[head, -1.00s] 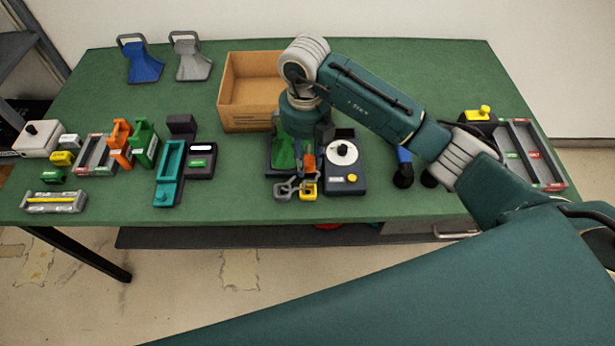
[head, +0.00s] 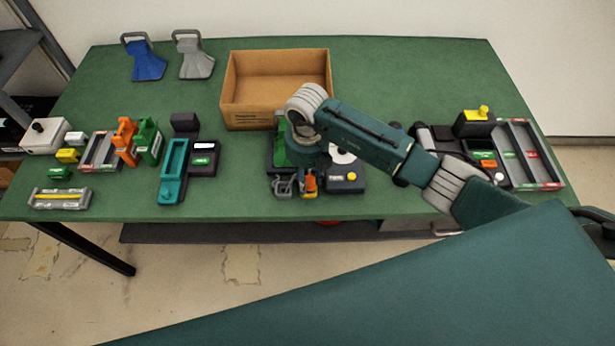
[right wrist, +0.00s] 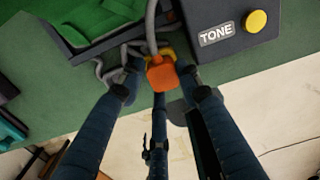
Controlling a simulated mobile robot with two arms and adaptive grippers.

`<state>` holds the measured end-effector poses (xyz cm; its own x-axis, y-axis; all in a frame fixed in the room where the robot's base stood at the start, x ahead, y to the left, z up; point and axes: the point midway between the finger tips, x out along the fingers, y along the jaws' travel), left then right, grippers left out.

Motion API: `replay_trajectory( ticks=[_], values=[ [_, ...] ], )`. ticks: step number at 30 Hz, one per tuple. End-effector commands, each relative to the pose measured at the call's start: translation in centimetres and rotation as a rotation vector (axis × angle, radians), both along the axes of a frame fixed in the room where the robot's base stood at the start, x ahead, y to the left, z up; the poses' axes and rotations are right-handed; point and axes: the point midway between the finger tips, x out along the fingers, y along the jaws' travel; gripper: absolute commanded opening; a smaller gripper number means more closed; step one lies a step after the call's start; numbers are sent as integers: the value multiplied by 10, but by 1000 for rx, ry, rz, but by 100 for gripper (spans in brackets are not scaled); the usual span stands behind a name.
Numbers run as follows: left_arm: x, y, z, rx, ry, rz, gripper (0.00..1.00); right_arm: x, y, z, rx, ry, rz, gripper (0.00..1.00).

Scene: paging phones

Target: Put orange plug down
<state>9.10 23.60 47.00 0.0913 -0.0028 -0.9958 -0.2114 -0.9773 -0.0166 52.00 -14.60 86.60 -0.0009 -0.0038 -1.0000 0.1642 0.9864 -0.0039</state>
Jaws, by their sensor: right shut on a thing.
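The orange plug (head: 311,183) is near the front edge of the green table (head: 400,65). My right gripper (head: 298,184) points down there, shut on the plug. In the right wrist view the orange plug (right wrist: 162,74) sits between the fingers, with a grey cord (right wrist: 151,25) running up from it. A yellow piece (right wrist: 167,51) shows just behind the plug. I cannot tell whether the plug touches it or the table. My left gripper is not in view.
A dark box labelled TONE (right wrist: 228,28) with a yellow button stands just right of the plug. A green device (head: 279,150) is behind it, partly hidden by my arm. An open cardboard box (head: 255,116) stands farther back. Free table lies left of the gripper.

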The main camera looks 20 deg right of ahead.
Motion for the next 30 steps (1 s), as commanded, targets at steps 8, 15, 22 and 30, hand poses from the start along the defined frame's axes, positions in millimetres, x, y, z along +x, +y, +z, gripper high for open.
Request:
replay_trajectory(
  ticks=[8,15,22,30],
  values=[
    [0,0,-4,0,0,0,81,0,0,-4,0,0,-1,51],
    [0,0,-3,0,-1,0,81,0,0,-3,0,0,-1,51],
    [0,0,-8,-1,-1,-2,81,3,0,18,1,-7,-1,51],
    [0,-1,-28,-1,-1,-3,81,2,0,76,0,-6,1,51]
  ],
)
